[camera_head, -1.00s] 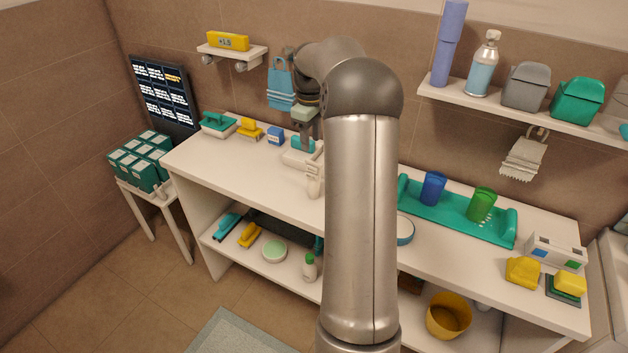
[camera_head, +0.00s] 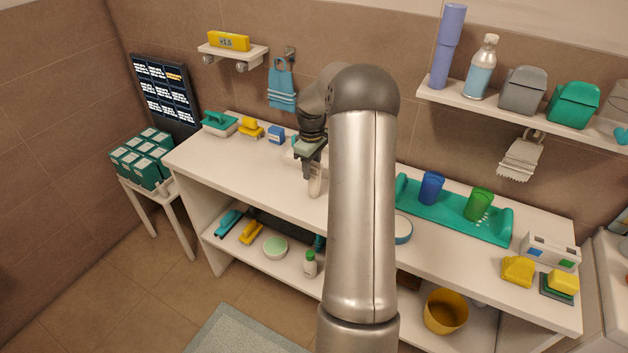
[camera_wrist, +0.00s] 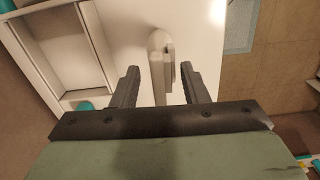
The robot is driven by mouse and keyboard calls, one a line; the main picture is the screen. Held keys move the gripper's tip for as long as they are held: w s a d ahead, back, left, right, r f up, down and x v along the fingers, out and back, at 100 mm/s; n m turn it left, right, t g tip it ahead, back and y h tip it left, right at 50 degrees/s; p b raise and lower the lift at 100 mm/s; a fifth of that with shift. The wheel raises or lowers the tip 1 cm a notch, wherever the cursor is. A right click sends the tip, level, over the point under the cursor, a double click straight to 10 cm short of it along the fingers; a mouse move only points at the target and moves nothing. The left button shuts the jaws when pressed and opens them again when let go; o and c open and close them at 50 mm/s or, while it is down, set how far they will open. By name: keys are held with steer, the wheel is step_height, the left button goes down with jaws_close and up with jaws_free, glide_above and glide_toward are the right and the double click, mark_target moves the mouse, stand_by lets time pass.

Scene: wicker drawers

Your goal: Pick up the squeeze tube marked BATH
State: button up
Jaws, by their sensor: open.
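A pale, upright tube-like item (camera_head: 316,185) stands on the white counter, partly behind my arm; no marking is readable on it, so I cannot tell whether it is the BATH tube. My gripper (camera_head: 309,174) is right above and beside it. In the wrist view my gripper (camera_wrist: 159,72) is open, and the pale item (camera_wrist: 158,48) shows between and just beyond the two fingers. I cannot see any contact.
A white open tray (camera_wrist: 62,55) lies beside the pale item. The counter (camera_head: 240,175) is clear to its left. A blue cup (camera_head: 432,188) and green cup (camera_head: 479,204) stand in a teal rack to the right. A blue towel (camera_head: 282,88) hangs behind.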

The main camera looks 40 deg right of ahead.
jaws_close()
steer(key=shift+r, duration=0.15)
